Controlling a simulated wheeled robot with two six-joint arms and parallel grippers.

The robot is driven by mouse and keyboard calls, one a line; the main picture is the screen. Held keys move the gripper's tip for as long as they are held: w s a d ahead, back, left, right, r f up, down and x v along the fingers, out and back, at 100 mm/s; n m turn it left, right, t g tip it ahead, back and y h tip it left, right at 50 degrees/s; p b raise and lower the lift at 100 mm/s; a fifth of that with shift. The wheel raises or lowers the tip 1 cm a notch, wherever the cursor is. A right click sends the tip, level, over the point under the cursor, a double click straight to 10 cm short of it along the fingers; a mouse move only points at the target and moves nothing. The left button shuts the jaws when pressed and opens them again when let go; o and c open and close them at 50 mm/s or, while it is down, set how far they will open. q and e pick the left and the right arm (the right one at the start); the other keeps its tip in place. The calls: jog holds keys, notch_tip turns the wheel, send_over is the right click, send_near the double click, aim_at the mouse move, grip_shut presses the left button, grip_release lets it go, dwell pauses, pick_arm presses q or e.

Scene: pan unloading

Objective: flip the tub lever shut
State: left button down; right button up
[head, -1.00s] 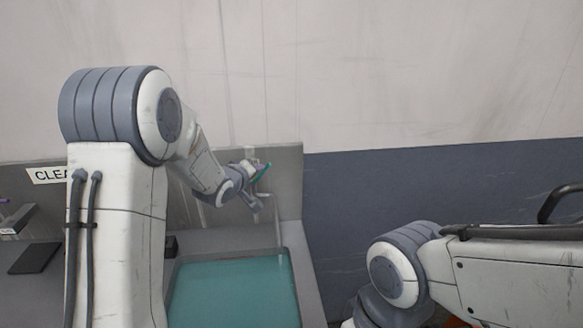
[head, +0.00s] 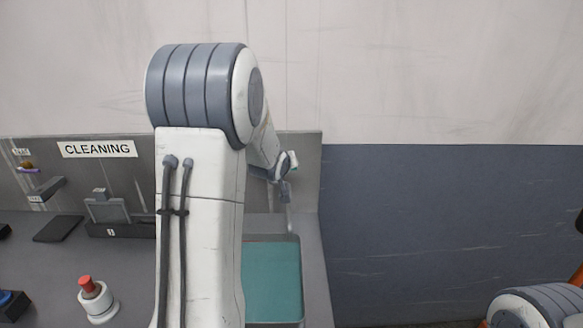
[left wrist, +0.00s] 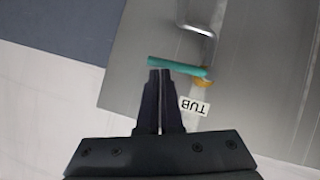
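The tub lever (left wrist: 178,66) is a teal bar on an orange pivot, beside the "TUB" label (left wrist: 194,106) on a grey metal panel. In the left wrist view my left gripper (left wrist: 160,73) has its fingers together, with the tips at the bar's left part; I cannot tell whether they touch. In the head view my left gripper (head: 289,164) is small and partly hidden by my arm, near the back panel. The tub (head: 301,262) is below it, teal inside and partly hidden by my arm. My right gripper is out of view.
A metal spout (left wrist: 198,28) is close to the lever. On the counter at left are a red-topped white button (head: 97,300), a grey holder (head: 108,212) and a dark pad (head: 59,229). The blue-grey wall at right is clear.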

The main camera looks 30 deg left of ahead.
pick_arm(q)
jog(key=shift+w+d+f, duration=0.1)
jog(key=shift+d+f, duration=0.05)
jog(key=shift+f, duration=0.1)
dwell(0.4)
jog(key=s+d+r, duration=0.5)
jog(key=s+r, duration=0.3)
jog(key=r, duration=0.1)
jog(key=shift+r, duration=0.15)
dwell(0.3)
jog(key=shift+w+d, duration=0.1)
